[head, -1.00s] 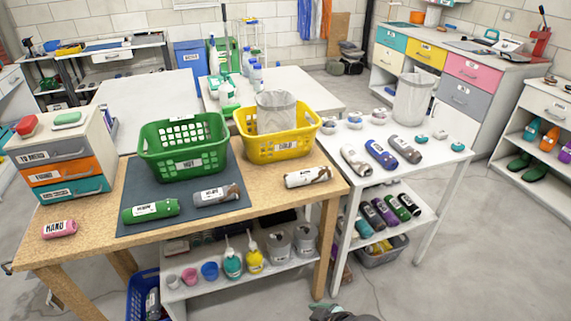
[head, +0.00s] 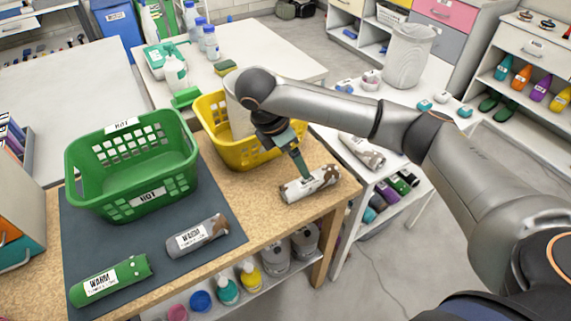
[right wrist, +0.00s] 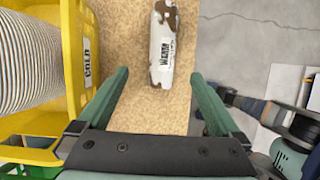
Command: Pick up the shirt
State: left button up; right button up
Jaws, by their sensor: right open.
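A rolled white shirt with brown patches and a WARM label (head: 310,184) lies on the wooden table near its right edge. In the right wrist view the same roll (right wrist: 163,48) lies lengthwise, its near end roughly midway between my finger lines. My right gripper (head: 301,172) is just above the roll and points down at it. In the right wrist view its green fingers (right wrist: 160,77) are spread wide with nothing between them gripped. Whether the tips reach down beside the roll I cannot tell. My left gripper is out of view.
A yellow COLD basket (head: 222,145) holding a ribbed grey bin stands close left of my right gripper. A green HOT basket (head: 140,175), a grey-brown roll (head: 197,236) and a green roll (head: 112,281) are on the dark mat. The white table (head: 362,150) holds another roll.

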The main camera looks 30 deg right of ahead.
jog(key=b, duration=0.1)
send_over(302, 179)
notch_tip(302, 179, down, 5)
jog(key=shift+r, duration=0.1)
jog(key=shift+s+x, duration=0.15)
jog(key=shift+x, duration=1.4)
jog(key=shift+s+x, duration=0.15)
jog(key=shift+x, duration=1.35)
jog(key=shift+a, duration=0.2)
jog(key=shift+c, duration=0.2)
jog(key=c, duration=1.5)
jog(key=shift+o, duration=0.2)
